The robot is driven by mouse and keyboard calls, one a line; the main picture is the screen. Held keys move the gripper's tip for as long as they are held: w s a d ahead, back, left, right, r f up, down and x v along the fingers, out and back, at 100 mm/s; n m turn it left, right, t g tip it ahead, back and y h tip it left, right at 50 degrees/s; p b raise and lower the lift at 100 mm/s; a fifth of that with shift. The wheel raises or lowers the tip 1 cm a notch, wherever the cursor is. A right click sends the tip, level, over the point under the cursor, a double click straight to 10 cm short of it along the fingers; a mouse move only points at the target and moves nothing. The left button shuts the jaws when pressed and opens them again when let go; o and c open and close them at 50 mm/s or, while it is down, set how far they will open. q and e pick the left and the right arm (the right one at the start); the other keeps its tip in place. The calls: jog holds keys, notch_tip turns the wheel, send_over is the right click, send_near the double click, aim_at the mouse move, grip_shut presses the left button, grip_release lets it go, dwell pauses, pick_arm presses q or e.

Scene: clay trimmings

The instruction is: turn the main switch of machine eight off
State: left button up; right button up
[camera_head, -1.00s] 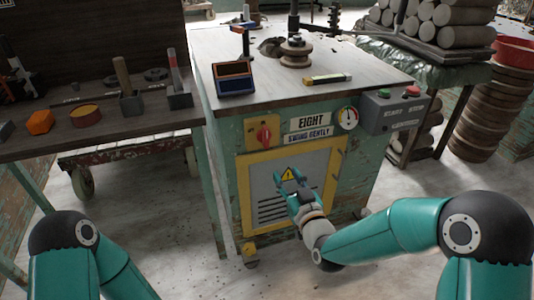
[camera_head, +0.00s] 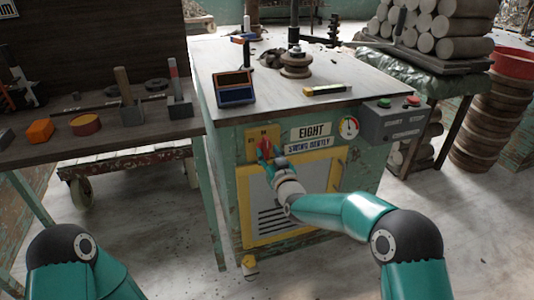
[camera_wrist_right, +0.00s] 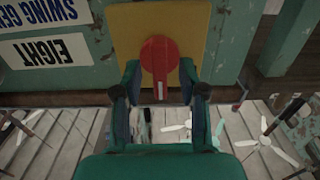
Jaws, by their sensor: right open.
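Machine eight is a worn green cabinet with a plate reading EIGHT (camera_head: 311,131), which also shows upside down in the wrist view (camera_wrist_right: 52,50). Its main switch, a red knob (camera_head: 265,144), sits on a yellow plate at the upper left of the front. In the right wrist view the red knob (camera_wrist_right: 158,57) has a white mark at its lower end. My right gripper (camera_head: 268,154) is open, its fingers on either side of the knob's lower end; contact cannot be told. My left arm shows at the bottom left, but its gripper is out of view.
A grey box with green and red buttons (camera_head: 395,121) sits at the machine's right corner, near a round gauge (camera_head: 349,127). A dark bench (camera_head: 60,150) with tools stands on the left. Stacked clay rolls (camera_head: 450,45) are at the back right.

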jog(key=shift+w+a, duration=0.2)
jog(key=shift+w, duration=0.4)
grip_shut()
jog(key=shift+a, duration=0.15)
